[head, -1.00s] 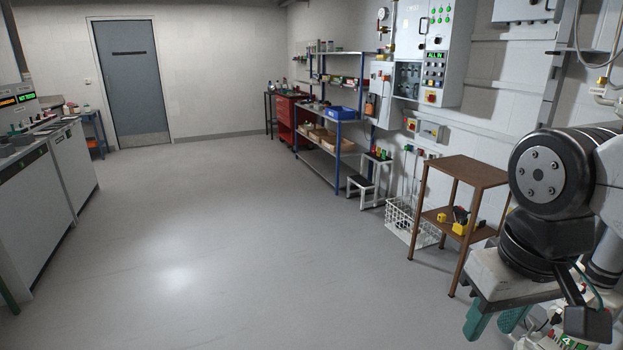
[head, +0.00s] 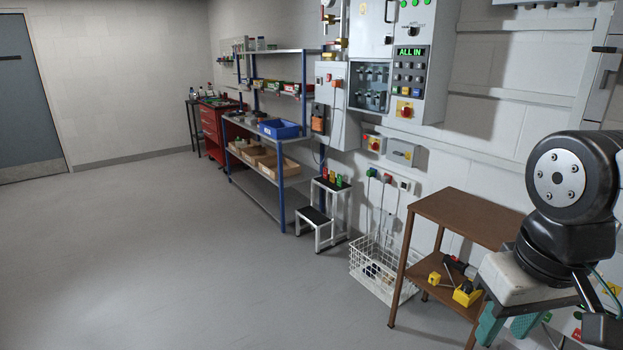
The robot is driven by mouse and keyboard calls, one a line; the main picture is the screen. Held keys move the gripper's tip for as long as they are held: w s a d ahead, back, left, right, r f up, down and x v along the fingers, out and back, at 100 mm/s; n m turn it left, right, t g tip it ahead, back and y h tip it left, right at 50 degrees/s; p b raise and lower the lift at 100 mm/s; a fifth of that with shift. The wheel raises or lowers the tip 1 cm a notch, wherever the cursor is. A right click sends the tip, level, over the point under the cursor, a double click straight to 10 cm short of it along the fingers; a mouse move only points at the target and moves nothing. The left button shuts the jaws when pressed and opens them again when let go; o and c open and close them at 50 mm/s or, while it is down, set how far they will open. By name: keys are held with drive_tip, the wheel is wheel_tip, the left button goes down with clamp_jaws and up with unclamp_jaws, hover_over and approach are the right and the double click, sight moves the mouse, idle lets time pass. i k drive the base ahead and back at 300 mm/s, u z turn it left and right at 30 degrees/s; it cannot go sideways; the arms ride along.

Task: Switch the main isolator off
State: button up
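A grey control cabinet (head: 429,55) hangs on the wall at upper centre right, with a lit green "ALL IN" display. A red rotary switch on a yellow plate (head: 405,109) is at its lower part. Below it on the wall are a small box with a red knob on yellow (head: 374,144) and a grey box with a lever (head: 402,152). I cannot read labels to tell which is the main isolator. My gripper (head: 507,326) is at lower right, its teal fingers apart and pointing down, with nothing visible between them. It is well away from the switches.
A brown wooden stand (head: 468,215) with yellow items on its lower shelf stands between my arm and the wall. A white wire basket (head: 385,270), a step stool (head: 318,228) and blue-framed shelving (head: 282,180) line the wall. The floor (head: 200,270) at left is clear.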

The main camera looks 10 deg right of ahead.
sight(406, 112)
drive_tip(key=u, duration=0.05)
drive_tip(key=i, duration=2.45)
drive_tip(key=u, duration=0.2)
